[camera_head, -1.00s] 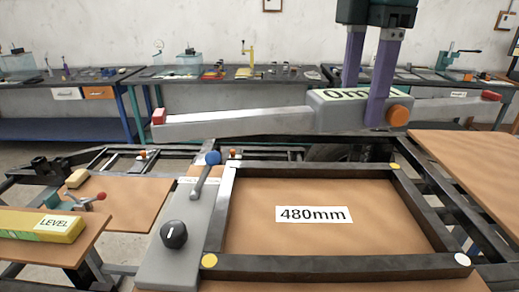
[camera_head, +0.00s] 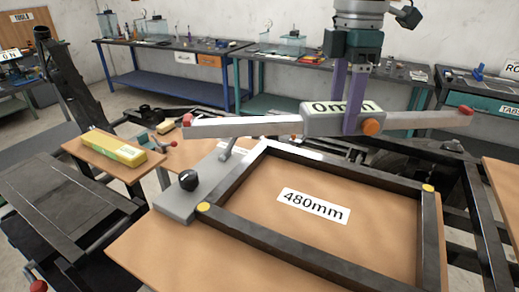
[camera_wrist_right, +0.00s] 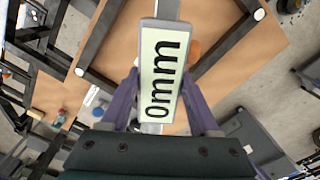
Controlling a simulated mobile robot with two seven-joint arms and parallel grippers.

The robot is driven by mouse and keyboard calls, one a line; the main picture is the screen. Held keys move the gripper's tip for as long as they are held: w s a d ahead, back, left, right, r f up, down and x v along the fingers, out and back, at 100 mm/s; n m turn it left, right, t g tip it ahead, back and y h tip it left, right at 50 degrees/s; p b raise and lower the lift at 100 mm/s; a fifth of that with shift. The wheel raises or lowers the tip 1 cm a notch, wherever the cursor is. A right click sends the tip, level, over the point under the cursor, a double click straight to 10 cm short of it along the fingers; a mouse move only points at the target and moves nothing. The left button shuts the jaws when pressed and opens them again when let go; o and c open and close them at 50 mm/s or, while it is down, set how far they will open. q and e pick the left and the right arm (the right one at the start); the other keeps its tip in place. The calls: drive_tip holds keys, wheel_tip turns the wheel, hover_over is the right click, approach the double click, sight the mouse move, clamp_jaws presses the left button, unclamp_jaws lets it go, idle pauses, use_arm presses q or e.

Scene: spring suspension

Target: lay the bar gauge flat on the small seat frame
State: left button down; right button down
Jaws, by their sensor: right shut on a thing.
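The bar gauge (camera_head: 240,127) is a long silver bar with red ends and a grey centre block labelled "0mm". My right gripper (camera_head: 357,130) is shut on the centre block and holds the bar roughly level above the far side of the small seat frame. In the right wrist view the gauge's label (camera_wrist_right: 162,75) lies between the purple fingers. The small seat frame (camera_head: 310,248) is a dark rectangular frame with yellow corner dots, lying on a brown board around a "480mm" label (camera_head: 313,206). My left gripper is not in view.
A grey clamp plate with a black knob (camera_head: 188,180) sits at the frame's left side. A yellow level (camera_head: 112,147) lies on a board at the left. Dark beams (camera_head: 480,225) run along the right. Workbenches (camera_head: 180,85) stand along the wall.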

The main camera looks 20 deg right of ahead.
wheel_tip(320, 180, down, 16)
drive_tip(key=b, duration=1.3)
drive_tip(key=shift+b, duration=0.4)
drive_tip(key=shift+r, duration=0.2)
drive_tip(key=shift+f, duration=0.1)
drive_tip(key=shift+c, duration=0.6)
unclamp_jaws()
